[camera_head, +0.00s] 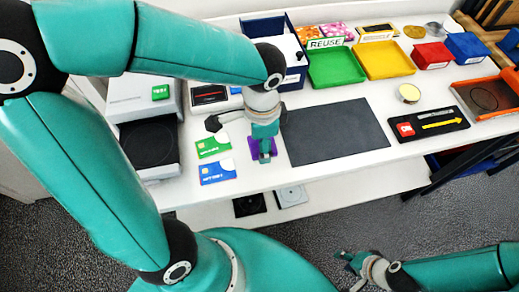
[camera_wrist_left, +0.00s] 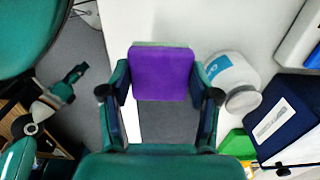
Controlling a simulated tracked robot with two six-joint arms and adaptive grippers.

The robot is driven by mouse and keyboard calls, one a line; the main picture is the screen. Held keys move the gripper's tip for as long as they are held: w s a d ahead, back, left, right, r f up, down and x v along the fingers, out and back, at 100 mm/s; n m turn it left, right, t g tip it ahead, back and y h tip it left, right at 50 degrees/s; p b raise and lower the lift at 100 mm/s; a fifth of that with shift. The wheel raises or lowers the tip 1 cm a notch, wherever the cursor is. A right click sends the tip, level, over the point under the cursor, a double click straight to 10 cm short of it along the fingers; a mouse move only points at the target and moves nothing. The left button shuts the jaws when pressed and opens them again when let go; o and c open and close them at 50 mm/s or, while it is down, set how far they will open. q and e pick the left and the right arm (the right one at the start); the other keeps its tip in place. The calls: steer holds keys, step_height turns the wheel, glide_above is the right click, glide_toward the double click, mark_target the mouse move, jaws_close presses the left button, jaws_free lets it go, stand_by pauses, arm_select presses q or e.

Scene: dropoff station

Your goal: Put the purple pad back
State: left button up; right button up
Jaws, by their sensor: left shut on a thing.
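The purple pad (camera_head: 254,148) shows around the fingers of my left gripper (camera_head: 265,150), over the white table left of the dark grey mat (camera_head: 335,131). In the left wrist view the purple pad (camera_wrist_left: 161,73) sits between the two fingers of my left gripper (camera_wrist_left: 160,95), which is shut on it. The pad's height above the table is hard to judge. My right gripper (camera_head: 347,259) is low at the front, away from the table and the pad; its finger opening is too small to read.
A green card (camera_head: 212,147) and a blue card (camera_head: 217,172) lie left of the pad. A white jar (camera_wrist_left: 228,75) stands close to my left gripper. Behind are a green tray (camera_head: 337,67), a yellow tray (camera_head: 385,60) and a blue bin (camera_head: 294,75). A black tray (camera_head: 432,124) lies right.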

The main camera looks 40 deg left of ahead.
arm_select(q)
steer(key=shift+f, duration=2.2)
steer(key=shift+f+b, duration=0.2)
steer(key=shift+b, duration=0.2)
steer(key=o, duration=1.2)
steer(key=shift+r, duration=0.1)
steer(key=shift+r, duration=0.2)
step_height(320, 180, up, 12)
steer(key=shift+f+p, duration=0.1)
steer(key=shift+p, duration=0.7)
